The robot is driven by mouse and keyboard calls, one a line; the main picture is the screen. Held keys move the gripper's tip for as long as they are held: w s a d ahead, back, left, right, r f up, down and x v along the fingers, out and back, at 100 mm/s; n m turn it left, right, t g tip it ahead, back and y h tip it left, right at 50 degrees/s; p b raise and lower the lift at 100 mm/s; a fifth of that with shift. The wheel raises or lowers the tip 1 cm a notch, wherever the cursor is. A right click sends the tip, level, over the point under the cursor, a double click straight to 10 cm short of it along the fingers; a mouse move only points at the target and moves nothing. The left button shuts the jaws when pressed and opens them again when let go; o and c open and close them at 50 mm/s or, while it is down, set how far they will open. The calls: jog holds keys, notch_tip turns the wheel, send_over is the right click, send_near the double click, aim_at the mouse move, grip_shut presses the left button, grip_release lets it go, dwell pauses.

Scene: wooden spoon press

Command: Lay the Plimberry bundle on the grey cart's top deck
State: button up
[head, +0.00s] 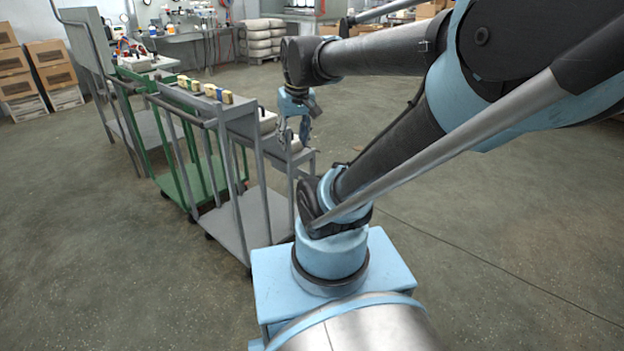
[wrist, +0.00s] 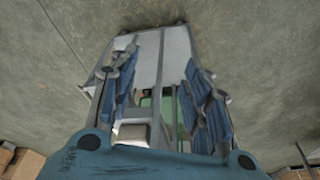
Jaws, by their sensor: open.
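The grey cart (head: 250,218) stands left of my base, with a wide lower deck and a higher grey deck (head: 301,157) at its right end. A pale object (head: 295,143) lies by that deck, partly behind my gripper. Several small yellow and blue blocks (head: 219,94) sit in a row along a raised grey ledge. No label is legible, so I cannot tell which thing is the Plimberry bundle. My gripper (head: 294,134) points down, open and empty, above the cart's right end. In the wrist view its blue fingers (wrist: 163,62) stand apart over the grey surface.
A green cart (head: 178,185) stands just beyond the grey one, and another grey cart (head: 140,127) stands further left. Cardboard boxes (head: 52,65) are stacked at the far left. A workbench (head: 195,48) is at the back. The floor at right is clear except for a thin dark line.

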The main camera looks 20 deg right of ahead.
jog(key=s+d+f+m, duration=0.1)
jog(key=s+d+f, duration=0.2)
jog(key=s+f, duration=0.6)
jog(key=shift+d+f+m+g+h, duration=0.15)
jog(key=shift+d+m+g+h, duration=0.15)
jog(key=shift+m, duration=0.1)
jog(key=shift+w, duration=0.1)
jog(key=shift+c, duration=0.3)
